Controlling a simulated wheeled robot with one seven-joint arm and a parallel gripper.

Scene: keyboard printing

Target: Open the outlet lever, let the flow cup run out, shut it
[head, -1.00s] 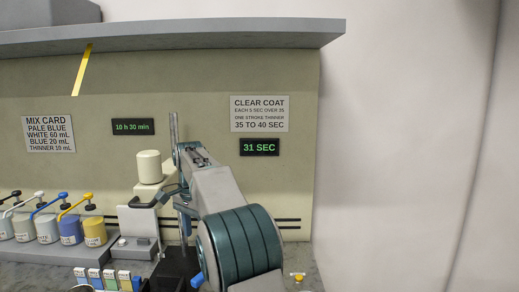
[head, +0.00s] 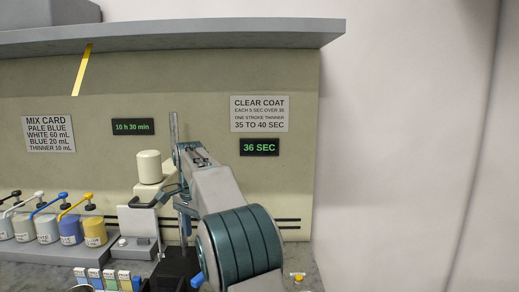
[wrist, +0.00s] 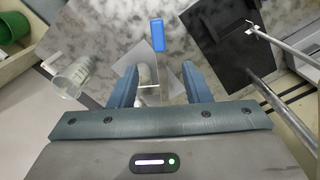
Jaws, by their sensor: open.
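My gripper (wrist: 152,88) is open in the wrist view, its two blue-grey fingers apart. A pale rounded piece (wrist: 147,75) shows between them; I cannot tell whether it is part of the flow cup, and no grip on it shows. A blue bar (wrist: 157,34) lies beyond the fingertips; I cannot tell whether it is the outlet lever. A clear cup (wrist: 72,75) is left of the gripper. In the head view my arm hides the gripper and much of the stand with the upright rod (head: 174,128). The timer display (head: 259,147) reads 36 SEC.
A black base (wrist: 222,38) and metal rods are right of the gripper. A green container (wrist: 14,25) is at far left. In the head view, several paint pots (head: 70,228) with levers stand left, near a cream cylinder (head: 149,167). The clear coat sign (head: 259,114) says 35 TO 40 SEC.

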